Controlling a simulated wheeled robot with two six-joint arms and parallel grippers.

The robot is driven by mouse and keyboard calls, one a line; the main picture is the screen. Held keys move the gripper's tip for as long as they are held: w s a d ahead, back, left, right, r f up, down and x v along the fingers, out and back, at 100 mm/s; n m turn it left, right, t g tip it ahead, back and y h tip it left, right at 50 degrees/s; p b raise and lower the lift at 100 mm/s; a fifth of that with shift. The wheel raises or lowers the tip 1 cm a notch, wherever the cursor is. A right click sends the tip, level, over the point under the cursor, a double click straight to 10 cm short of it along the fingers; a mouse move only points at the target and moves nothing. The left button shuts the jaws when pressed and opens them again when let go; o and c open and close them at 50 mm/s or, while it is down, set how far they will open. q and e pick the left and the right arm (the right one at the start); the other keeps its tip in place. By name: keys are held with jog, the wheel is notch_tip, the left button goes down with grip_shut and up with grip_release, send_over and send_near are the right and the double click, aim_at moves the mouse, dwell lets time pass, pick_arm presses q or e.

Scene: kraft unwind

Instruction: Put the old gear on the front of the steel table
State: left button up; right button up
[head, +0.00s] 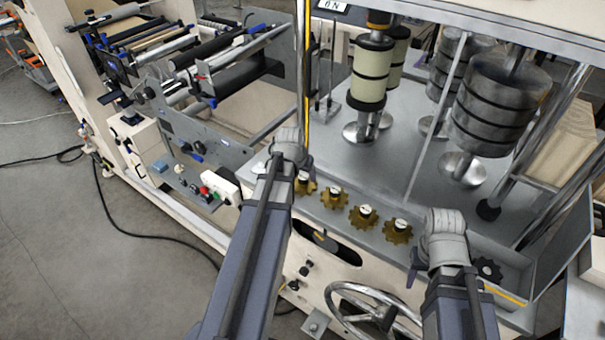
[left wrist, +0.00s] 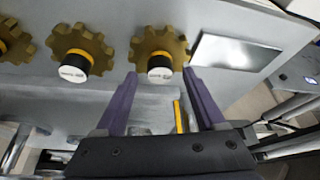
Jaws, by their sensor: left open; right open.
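Several brass toothed gears stand in a row along the front strip of the steel table (head: 330,180), with white-capped hubs. The leftmost gear (head: 307,187) is partly hidden by my left wrist; in the left wrist view it appears as the gear (left wrist: 160,47) beyond my fingertips. My left gripper (left wrist: 159,76) is open and empty, its two purple fingers pointing toward that gear's hub. A dark gear (head: 487,268) lies in a tray at the right; the frames do not say which gear is old.
A bright flat plate (left wrist: 235,52) lies beside the row's end gear. Stacked cylinders (head: 500,105) and cream rollers (head: 370,75) stand behind the row. A handwheel (head: 372,310) is below the front edge. Some bare steel shows behind the gears.

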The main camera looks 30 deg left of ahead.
pick_arm(q)
jog(key=p+v, duration=0.9)
jog(key=v, duration=0.2)
jog(key=s+d+m+g, duration=0.2)
jog(key=s+d, duration=0.3)
jog(key=d, duration=0.9)
jog(key=s+d+f+m+g, duration=0.1)
jog(key=s+d, duration=0.5)
jog(key=d, duration=0.9)
jog(key=m+g, duration=0.1)
jog(key=m, duration=0.1)
jog(key=shift+s+d+f+m+g, duration=0.25)
jog(key=shift+m+g, duration=0.15)
